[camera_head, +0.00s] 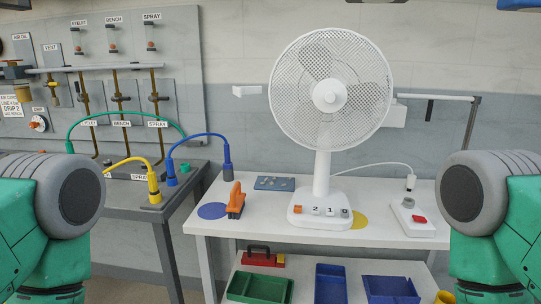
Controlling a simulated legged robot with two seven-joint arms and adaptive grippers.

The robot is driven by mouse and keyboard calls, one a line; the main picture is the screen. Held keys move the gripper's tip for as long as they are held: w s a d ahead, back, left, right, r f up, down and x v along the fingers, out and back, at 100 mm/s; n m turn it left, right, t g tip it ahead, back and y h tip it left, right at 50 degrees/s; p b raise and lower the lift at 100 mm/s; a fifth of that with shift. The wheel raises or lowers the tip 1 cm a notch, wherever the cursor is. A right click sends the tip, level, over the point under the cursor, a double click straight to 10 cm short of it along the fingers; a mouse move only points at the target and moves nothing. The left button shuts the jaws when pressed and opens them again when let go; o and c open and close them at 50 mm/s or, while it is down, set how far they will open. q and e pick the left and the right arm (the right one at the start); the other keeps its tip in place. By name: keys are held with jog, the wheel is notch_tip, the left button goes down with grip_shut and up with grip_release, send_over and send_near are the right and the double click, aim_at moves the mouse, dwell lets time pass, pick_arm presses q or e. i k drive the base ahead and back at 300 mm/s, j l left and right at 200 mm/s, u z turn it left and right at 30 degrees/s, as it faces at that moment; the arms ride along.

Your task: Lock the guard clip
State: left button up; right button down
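A white desk fan (322,175) stands upright on the white table (270,228). Its round wire guard (300,110) faces me, with the hub (330,96) at the centre. I cannot make out a clip on the guard's rim at this size, nor whether one is open or locked. The fan's base (310,221) carries an orange switch and buttons marked 2, 1 and 0. Only green and grey parts of my two arms show, at the left and right edges. Neither gripper is in view.
On the table are an orange-handled tool (236,201), a blue-grey plate (274,184) and a switch box (411,219). Blue (331,284) and green (259,288) bins and a red toolbox (262,257) sit below. A grey bench (122,204) with cables stands left.

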aim_at(238, 91)
jog(key=i+l+z, duration=0.2)
jog(key=k+l, duration=0.15)
jog(key=k, duration=0.45)
jog(key=i+j+u, duration=1.05)
jog(key=i, duration=0.15)
jog(key=k+l, duration=0.05)
jog(key=l, duration=0.05)
